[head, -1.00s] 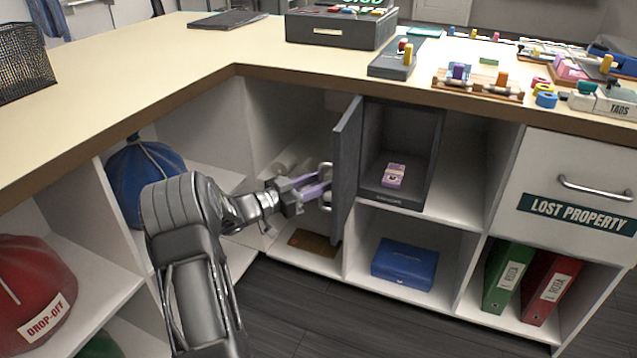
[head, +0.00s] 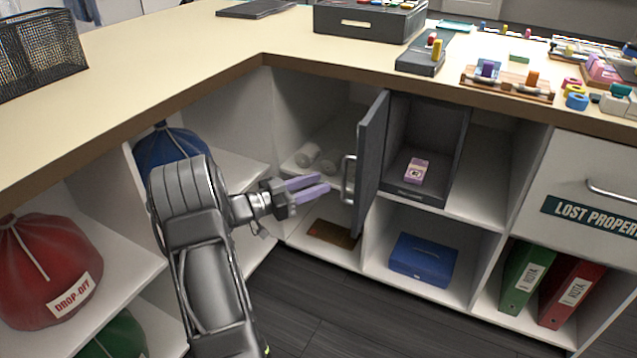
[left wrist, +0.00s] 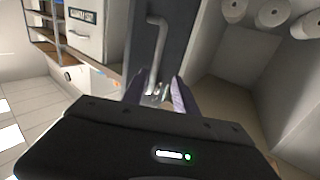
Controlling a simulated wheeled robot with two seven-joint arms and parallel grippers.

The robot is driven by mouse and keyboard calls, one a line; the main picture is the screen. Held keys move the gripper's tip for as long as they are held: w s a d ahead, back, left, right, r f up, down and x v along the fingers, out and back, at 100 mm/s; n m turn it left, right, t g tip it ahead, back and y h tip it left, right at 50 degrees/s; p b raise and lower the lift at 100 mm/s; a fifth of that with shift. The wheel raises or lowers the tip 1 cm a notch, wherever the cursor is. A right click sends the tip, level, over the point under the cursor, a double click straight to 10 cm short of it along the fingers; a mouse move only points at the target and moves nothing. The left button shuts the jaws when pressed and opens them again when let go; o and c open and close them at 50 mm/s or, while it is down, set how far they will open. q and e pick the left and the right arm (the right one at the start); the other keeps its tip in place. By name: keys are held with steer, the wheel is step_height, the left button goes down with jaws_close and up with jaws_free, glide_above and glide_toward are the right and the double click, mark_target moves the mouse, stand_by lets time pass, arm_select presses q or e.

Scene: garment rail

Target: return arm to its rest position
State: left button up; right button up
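My left arm reaches in from the lower left of the head view. Its gripper (head: 328,186) has two purple fingers, held apart with nothing between them. It is just left of the grey safe door's handle (head: 348,180) and apart from it. The grey door (head: 371,155) stands open, and a pink-purple bundle (head: 416,171) lies inside the grey box (head: 440,130). In the left wrist view the fingers (left wrist: 160,88) are spread below the door handle (left wrist: 157,50). My right gripper is not in view.
The counter edge (head: 200,92) runs above the shelves. A blue bag (head: 165,145) and a red bag (head: 45,270) sit on the left shelves. A blue box (head: 422,260) and binders (head: 527,278) stand below right. Paper rolls (head: 308,155) lie behind the gripper. The dark floor in front is clear.

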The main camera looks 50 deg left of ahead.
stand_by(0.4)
arm_select(q)
steer(key=a+f+n+y, duration=0.3)
steer(key=a+f+y, duration=0.2)
steer(key=d+f+n+g+y, duration=0.3)
steer(key=d+f+n+g, duration=0.1)
steer(key=f, duration=0.7)
steer(key=s+d+f+n+g+h, duration=0.1)
steer(key=s+d+f+g+h, duration=0.15)
steer(key=d+f, duration=0.7)
steer(key=s+d+f+g+h, duration=0.1)
steer(key=d+f+g, duration=0.4)
steer(key=d, duration=0.7)
steer(key=s+d+f+m+g+h, duration=0.25)
steer(key=s+d, duration=0.65)
steer(key=d, duration=0.5)
steer(key=s+d+f+m+g+h, duration=0.1)
steer(key=s+d+g+h, duration=0.15)
steer(key=s+d, duration=0.95)
steer(key=w+d+r+p, duration=0.1)
steer(key=r+p, duration=1)
steer(key=w+d+r+p, duration=0.2)
steer(key=r+p, duration=0.8)
steer(key=shift+r+y+p, duration=0.35)
